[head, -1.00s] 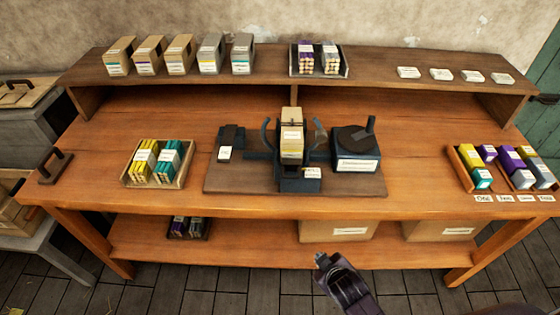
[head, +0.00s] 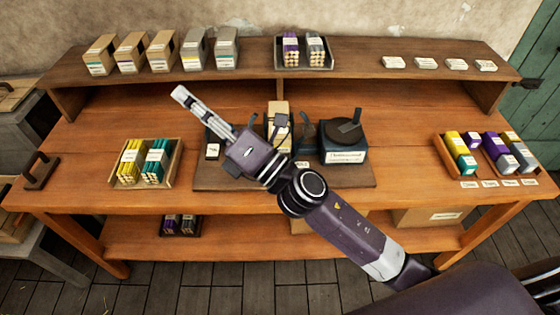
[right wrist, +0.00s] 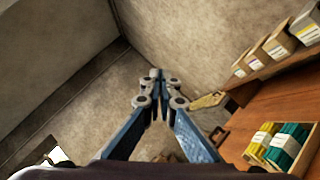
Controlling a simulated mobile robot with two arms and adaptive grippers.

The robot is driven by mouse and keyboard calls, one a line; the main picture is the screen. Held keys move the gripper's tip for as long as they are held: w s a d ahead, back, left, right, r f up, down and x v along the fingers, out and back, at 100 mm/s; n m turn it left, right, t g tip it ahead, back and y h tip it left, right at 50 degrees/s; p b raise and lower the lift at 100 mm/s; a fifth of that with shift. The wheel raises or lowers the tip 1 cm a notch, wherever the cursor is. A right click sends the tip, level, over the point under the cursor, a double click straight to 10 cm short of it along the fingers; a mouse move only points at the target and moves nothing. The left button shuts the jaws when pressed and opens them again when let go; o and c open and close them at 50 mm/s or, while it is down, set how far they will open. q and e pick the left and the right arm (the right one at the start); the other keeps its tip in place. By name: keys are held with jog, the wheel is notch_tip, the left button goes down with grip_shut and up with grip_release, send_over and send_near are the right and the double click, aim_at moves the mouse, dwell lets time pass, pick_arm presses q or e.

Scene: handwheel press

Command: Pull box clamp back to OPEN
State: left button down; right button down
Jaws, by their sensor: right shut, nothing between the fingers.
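The dark press fixture stands on a wooden board (head: 225,182) mid-table in the head view. A tan box (head: 279,108) stands upright in it, partly hidden by my right arm. One dark curved jaw (head: 307,132) shows right of the box; the left jaw is mostly hidden. A black block with a small white label (head: 212,151) lies at the board's left. My right gripper (head: 180,93) is shut and empty, raised and pointing up-left, apart from the fixture. In the right wrist view its fingertips (right wrist: 157,75) meet. My left gripper is out of view.
A round handwheel with a crank (head: 343,135) tops the blue base right of the box. A tray of yellow and teal bundles (head: 116,181) sits left; colored blocks in trays (head: 440,152) sit right. The shelf (head: 255,82) holds several boxes.

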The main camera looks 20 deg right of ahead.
jog(key=s+a+r+n+g+y, duration=0.2)
jog(key=s+a+n+g+y, duration=0.4)
jog(key=n, duration=0.5)
jog(key=s+a+f+n+g+h, duration=0.25)
jog(key=f+n+g, duration=0.35)
jog(key=n, duration=0.3)
jog(key=s+a+f+n+g+h, duration=0.25)
jog(key=f+n+g+h, duration=0.2)
jog(key=f+n, duration=0.35)
jog(key=w+d+f+n+h, duration=0.3)
jog(key=d+f+h, duration=0.1)
jog(key=d, duration=0.2)
jog(key=w+d+f+n+h, duration=0.2)
jog(key=d+f+n+h, duration=0.15)
jog(key=d, duration=0.25)
jog(key=w+d+t+h, duration=0.1)
jog(key=w+d+h, duration=0.2)
jog(key=d, duration=0.5)
jog(key=w+d+n+t+h, duration=0.1)
jog(key=w+d+h, duration=0.3)
jog(key=d, duration=0.4)
jog(key=shift+d+r+t, duration=0.25)
jog(key=shift+r+t, duration=0.15)
jog(key=shift+t, duration=0.05)
jog(key=shift+n+h, duration=0.25)
